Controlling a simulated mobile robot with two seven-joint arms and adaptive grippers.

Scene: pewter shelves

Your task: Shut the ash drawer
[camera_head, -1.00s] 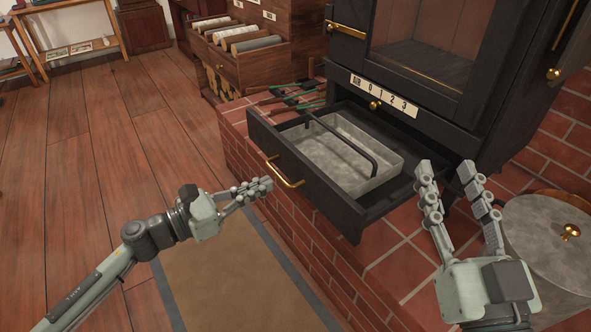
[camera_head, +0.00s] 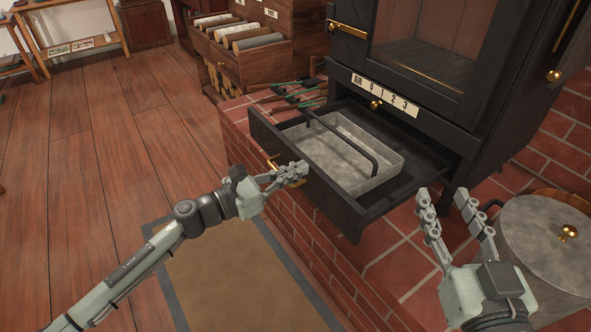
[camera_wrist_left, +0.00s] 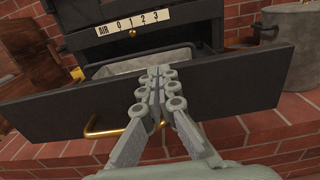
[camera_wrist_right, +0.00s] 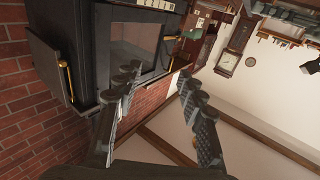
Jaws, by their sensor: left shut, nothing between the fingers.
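The ash drawer (camera_head: 335,208) of the black stove is pulled out over the brick hearth. A grey ash pan with a black bar handle (camera_head: 376,181) lies inside it. The drawer's brass handle (camera_head: 272,160) is partly hidden behind my left gripper (camera_head: 298,171). That gripper is shut and empty, with its fingertips at the drawer's front panel. In the left wrist view the fingers stand before the panel (camera_wrist_left: 235,88), above the brass handle (camera_wrist_left: 100,131); contact is hard to tell. My right gripper (camera_head: 450,203) is open and empty, right of the drawer.
A grey lidded bucket (camera_head: 540,245) stands right, close to my right gripper. Fire tools (camera_head: 295,95) lie on the hearth behind the drawer. A wooden cabinet with rolls (camera_head: 235,70) stands at the back. The floor at left is clear.

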